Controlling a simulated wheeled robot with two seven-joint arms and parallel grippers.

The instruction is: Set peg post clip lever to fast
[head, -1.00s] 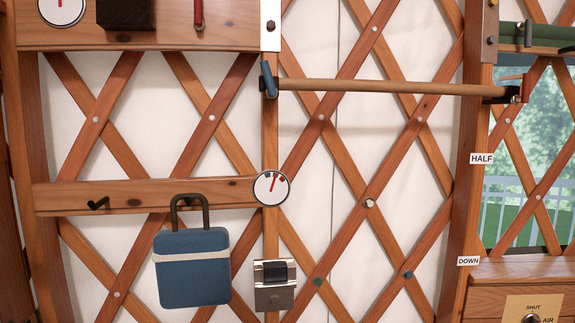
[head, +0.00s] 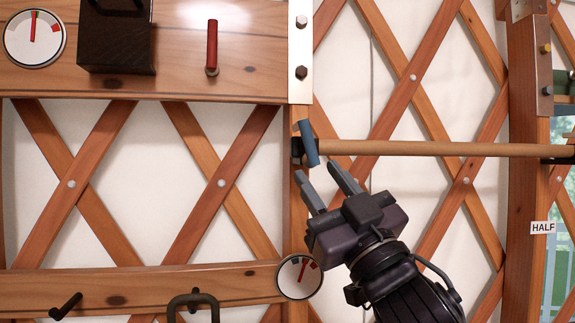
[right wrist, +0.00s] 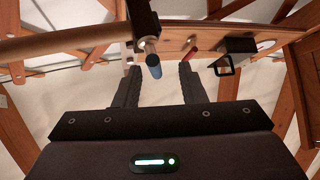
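The clip lever, a short blue handle (head: 310,144), sits on a dark clip (head: 297,150) on the narrow wooden post, at the left end of a wooden rod (head: 430,149). The handle is near upright, its top leaning slightly left. No "fast" marking is readable beside it. My right gripper (head: 320,174) is just below the handle, fingers apart and empty, pointing up and left. In the right wrist view the blue handle (right wrist: 153,66) shows between the two spread fingertips (right wrist: 160,72); contact cannot be told. My left gripper is not in view.
A round dial (head: 299,277) is on the post below. The upper board holds another dial (head: 35,38), a black box (head: 118,40) and a red handle (head: 212,48). A metal plate (head: 300,50) is above the clip. A black hook (head: 66,305) is lower left.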

